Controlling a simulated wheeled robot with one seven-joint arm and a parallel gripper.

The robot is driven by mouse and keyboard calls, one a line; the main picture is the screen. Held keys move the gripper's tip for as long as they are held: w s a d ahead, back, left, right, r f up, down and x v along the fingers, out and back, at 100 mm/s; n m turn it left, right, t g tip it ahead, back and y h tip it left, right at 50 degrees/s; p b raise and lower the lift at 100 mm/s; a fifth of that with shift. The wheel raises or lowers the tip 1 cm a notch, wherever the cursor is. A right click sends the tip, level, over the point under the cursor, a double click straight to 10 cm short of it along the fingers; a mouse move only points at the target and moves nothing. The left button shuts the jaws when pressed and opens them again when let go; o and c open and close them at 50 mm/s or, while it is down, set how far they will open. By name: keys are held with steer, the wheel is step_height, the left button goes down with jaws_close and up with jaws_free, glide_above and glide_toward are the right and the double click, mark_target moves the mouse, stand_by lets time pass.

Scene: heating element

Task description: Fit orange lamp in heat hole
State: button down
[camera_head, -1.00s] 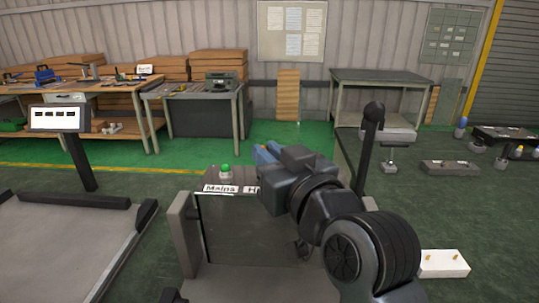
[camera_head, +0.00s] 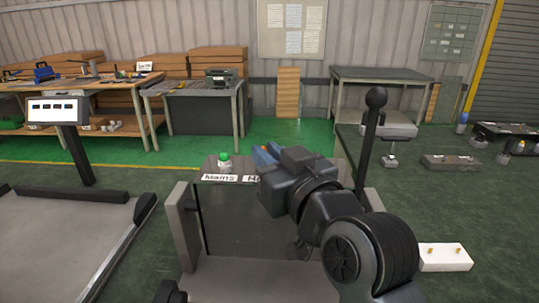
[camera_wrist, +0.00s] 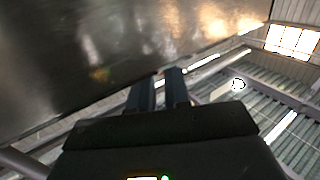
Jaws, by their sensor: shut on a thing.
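My gripper (camera_head: 262,155) is at the top edge of a dark upright panel (camera_head: 240,225), by a label starting with "H" (camera_head: 252,177) that it partly covers. In the wrist view its two dark fingers (camera_wrist: 161,90) are close together beside a shiny metal surface (camera_wrist: 120,45). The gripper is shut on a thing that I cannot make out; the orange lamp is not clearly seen. The heat hole is hidden behind the gripper. A green lamp (camera_head: 224,160) stands on the panel top above the "Mains" label (camera_head: 219,178).
A black lever (camera_head: 371,140) rises close to the right of my arm. A white block with brass pins (camera_head: 444,257) lies at the lower right. A screen (camera_head: 57,110) stands at the left.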

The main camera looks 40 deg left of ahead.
steer(key=shift+f+b, duration=0.45)
steer(key=shift+f, duration=0.2)
steer(key=c, duration=1)
jaws_free()
steer(key=b+v, duration=0.1)
steer(key=v, duration=0.7)
steer(key=shift+r, duration=0.15)
